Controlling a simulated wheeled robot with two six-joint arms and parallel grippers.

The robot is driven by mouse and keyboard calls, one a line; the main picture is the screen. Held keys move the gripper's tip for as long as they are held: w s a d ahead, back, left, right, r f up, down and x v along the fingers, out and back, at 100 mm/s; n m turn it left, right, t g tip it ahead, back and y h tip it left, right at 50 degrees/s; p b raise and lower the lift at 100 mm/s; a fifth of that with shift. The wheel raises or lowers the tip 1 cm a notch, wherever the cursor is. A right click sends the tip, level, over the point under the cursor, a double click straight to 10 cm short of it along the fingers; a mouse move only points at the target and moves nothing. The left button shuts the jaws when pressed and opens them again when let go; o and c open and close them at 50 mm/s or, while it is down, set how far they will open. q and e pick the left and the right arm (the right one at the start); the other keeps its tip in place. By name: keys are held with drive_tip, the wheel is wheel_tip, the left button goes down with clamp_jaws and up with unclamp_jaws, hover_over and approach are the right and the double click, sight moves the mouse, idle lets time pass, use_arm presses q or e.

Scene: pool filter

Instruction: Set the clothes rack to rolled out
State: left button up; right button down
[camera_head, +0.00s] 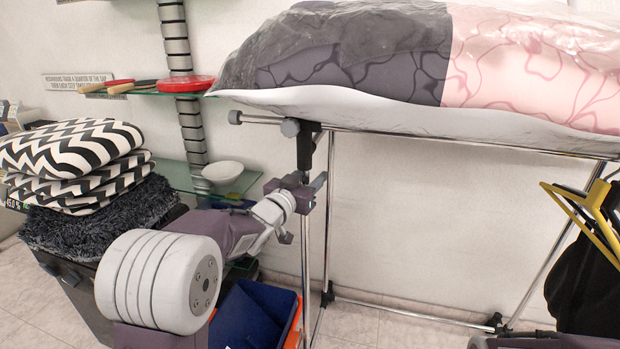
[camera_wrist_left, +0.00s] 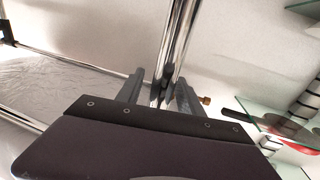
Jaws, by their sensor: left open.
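The clothes rack (camera_head: 326,220) is a chrome tube frame on small black casters, standing against the white wall. A large patterned bedding bag (camera_head: 400,60) lies across its top bar. My left gripper (camera_head: 314,186) is at the rack's left upright post, below the top corner. In the left wrist view the chrome posts (camera_wrist_left: 178,50) run between the two fingers of my left gripper (camera_wrist_left: 174,92), which are apart, one on each side. Whether a finger touches the post cannot be told. My right gripper is not in view.
A yellow hanger (camera_head: 585,210) with a black garment hangs at the right. Folded zigzag cushions (camera_head: 75,160) sit on a dark fluffy pile at the left. Glass shelves hold red paddles (camera_head: 186,84) and a white bowl (camera_head: 222,172). A blue box (camera_head: 255,312) stands on the floor left of the rack.

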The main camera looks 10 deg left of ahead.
use_arm(q)
drive_tip(key=shift+c, duration=0.3)
clamp_jaws()
idle(1.1)
